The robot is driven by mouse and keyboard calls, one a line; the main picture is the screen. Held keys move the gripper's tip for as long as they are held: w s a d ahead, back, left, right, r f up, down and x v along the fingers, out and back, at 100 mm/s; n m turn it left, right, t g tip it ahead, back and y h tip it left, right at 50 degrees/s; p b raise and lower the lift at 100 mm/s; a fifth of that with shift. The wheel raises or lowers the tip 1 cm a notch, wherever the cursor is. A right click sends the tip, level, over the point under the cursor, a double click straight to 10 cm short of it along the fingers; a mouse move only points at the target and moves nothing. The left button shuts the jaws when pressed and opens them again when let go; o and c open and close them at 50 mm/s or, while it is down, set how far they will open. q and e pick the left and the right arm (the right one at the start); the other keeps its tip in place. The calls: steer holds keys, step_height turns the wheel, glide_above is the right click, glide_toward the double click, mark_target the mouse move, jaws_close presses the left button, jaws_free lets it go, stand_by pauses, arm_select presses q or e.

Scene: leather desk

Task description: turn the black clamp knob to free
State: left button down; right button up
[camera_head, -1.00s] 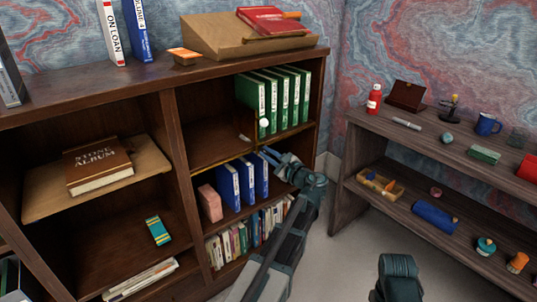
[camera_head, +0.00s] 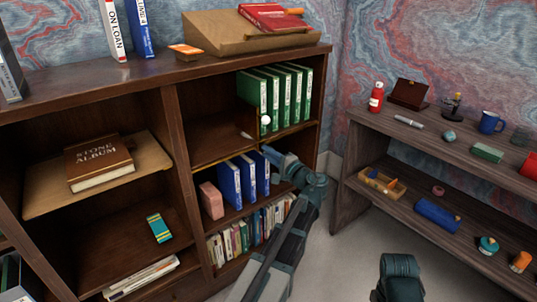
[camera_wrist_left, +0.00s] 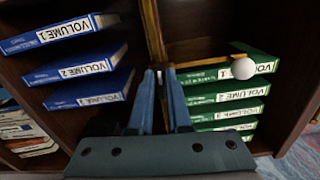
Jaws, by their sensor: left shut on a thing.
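My left gripper (camera_head: 267,152) reaches to the front edge of the shelf below the green volumes. In the left wrist view its two blue-grey fingers (camera_wrist_left: 159,78) point at the shelf's brass rail and are nearly together, shut on a small dark thing. That thing sits where the black clamp knob would be, but it is mostly hidden by the fingers. Just above the gripper a white ball (camera_head: 265,120) stands on the end of a brass rod (camera_wrist_left: 205,63), beside the dark divider (camera_head: 246,121) at the green books.
Green volumes (camera_head: 284,97) stand right of the divider. Blue volumes (camera_head: 231,184) and a pink block (camera_head: 211,200) stand on the shelf below. A small pale item (camera_head: 246,135) lies on the upper shelf, whose left part is otherwise clear. A side shelf (camera_head: 450,150) stands at right.

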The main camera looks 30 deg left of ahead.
arm_select(q)
steer(key=shift+f+n, duration=0.1)
steer(key=shift+n, duration=0.4)
steer(key=c, duration=0.9)
jaws_free()
steer(key=shift+o, duration=0.2)
steer(key=v, duration=1.4)
steer(key=shift+a, duration=0.1)
